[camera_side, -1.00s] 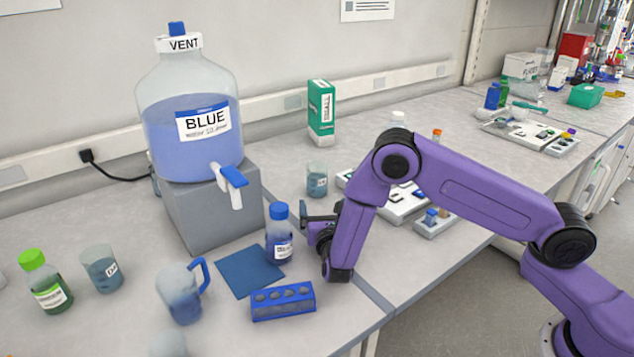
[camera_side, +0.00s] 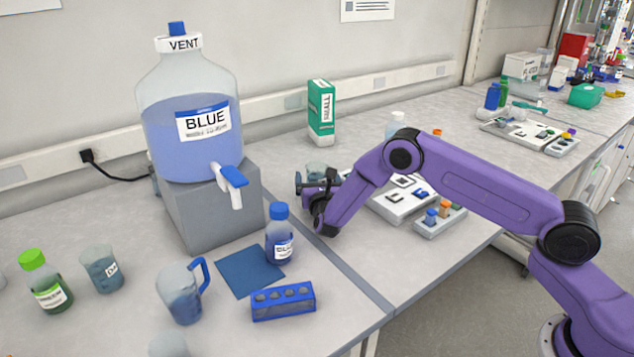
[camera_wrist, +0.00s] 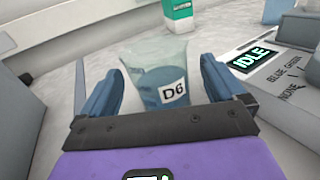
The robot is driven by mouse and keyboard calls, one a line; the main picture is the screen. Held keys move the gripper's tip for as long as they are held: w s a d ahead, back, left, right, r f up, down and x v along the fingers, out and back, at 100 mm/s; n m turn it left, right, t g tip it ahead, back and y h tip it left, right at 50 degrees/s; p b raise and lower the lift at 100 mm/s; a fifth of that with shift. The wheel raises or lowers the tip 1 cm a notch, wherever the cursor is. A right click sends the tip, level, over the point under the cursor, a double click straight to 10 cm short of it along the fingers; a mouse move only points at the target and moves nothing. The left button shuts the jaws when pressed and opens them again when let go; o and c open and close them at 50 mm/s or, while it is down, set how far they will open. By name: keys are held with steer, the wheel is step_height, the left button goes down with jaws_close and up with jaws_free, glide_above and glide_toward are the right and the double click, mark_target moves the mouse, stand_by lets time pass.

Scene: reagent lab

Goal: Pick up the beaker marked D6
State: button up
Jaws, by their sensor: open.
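The beaker marked D6 (camera_wrist: 162,72) is clear, with a dark bluish liquid and a white label reading D6. In the wrist view it stands upright between the two blue fingers of my gripper (camera_wrist: 160,92). The fingers are open on either side of it, and I cannot tell whether they touch the glass. In the side view my gripper (camera_side: 312,186) is at the beaker (camera_side: 317,170), and hides most of it; only the upper part shows behind the gripper.
Another labelled beaker (camera_side: 103,270) stands at the left. A blue-capped bottle (camera_side: 280,238), a jug (camera_side: 180,294) and a blue rack (camera_side: 283,301) stand in front. The grey block (camera_side: 213,205) is left of my gripper, and a device reading IDLE (camera_wrist: 262,60) is right. A green carton (camera_side: 321,112) stands behind.

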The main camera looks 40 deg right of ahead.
steer(key=shift+x, duration=0.85)
steer(key=c, duration=1.2)
steer(key=shift+r, duration=0.1)
